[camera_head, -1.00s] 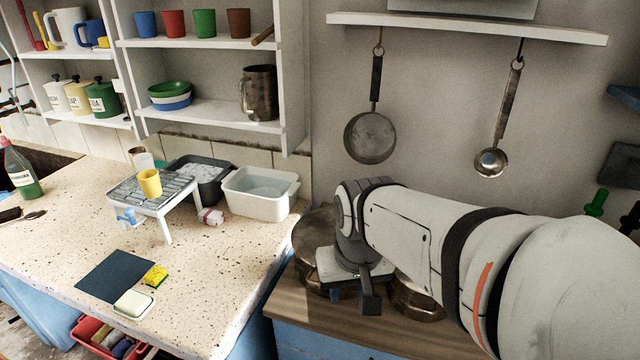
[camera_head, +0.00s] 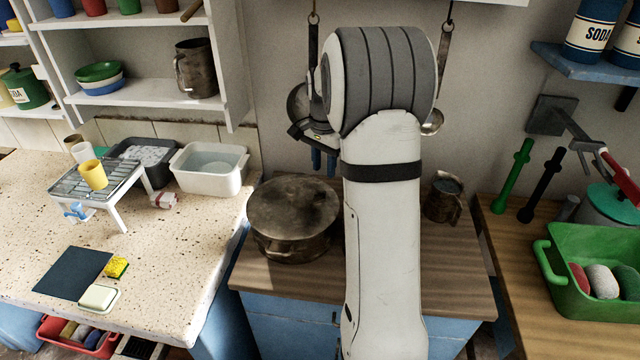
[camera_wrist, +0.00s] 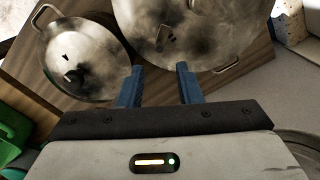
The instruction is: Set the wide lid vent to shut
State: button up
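The wide lid (camera_head: 293,205) covers the large metal pot on the wooden top, left of my arm. In the wrist view the wide lid (camera_wrist: 205,22) fills the top middle, partly cut off by the frame. A small dark fitting (camera_wrist: 165,39) shows on it; I cannot tell whether its vent is open or shut. My gripper (camera_head: 324,162) is raised above and behind the pot, near the wall. In the wrist view my gripper (camera_wrist: 158,84) has its blue fingers apart, with nothing between them, and it appears clear of the lid.
A metal jug (camera_head: 443,198) stands right of my arm. Hanging pans (camera_head: 299,105) are close to my gripper. A green tub (camera_head: 590,270) is at right.

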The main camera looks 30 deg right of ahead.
aim_at(324, 187)
notch_tip(324, 187, down, 8)
jog(key=shift+w+d+r+p, duration=0.1)
jog(key=shift+p, duration=0.25)
